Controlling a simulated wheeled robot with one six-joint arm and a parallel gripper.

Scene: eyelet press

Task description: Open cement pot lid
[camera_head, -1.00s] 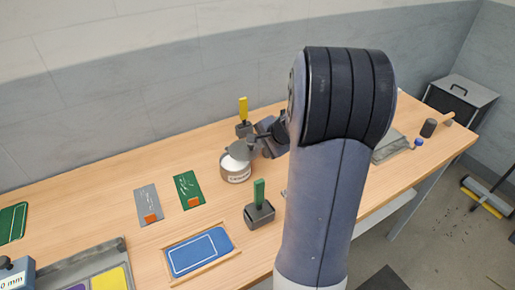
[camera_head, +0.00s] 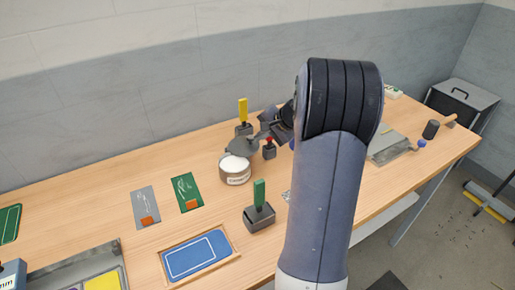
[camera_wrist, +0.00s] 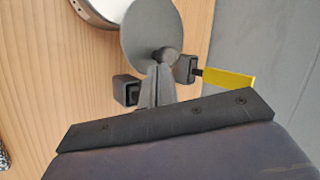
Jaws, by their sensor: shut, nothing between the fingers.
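The cement pot (camera_head: 235,176) is a round grey tin with a white label and white contents, standing mid-table. Its grey disc lid (camera_head: 241,146) is swung back at the pot's far side, leaving most of the mouth uncovered. In the wrist view the lid (camera_wrist: 146,30) overlaps part of the pot's rim (camera_wrist: 95,12), and a dark knob (camera_wrist: 167,55) sits at the lid's edge. My gripper (camera_wrist: 159,72) is shut and empty, its fingertips close to the knob; I cannot tell whether they touch. In the head view my arm hides part of it.
A yellow-handled tool (camera_head: 243,108) and a red-topped dark block (camera_head: 269,148) stand close to the lid. A green-handled tool (camera_head: 259,196) stands in front. Grey and green cards (camera_head: 187,192) lie left of the pot. A blue mat (camera_head: 198,253) lies at the front edge.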

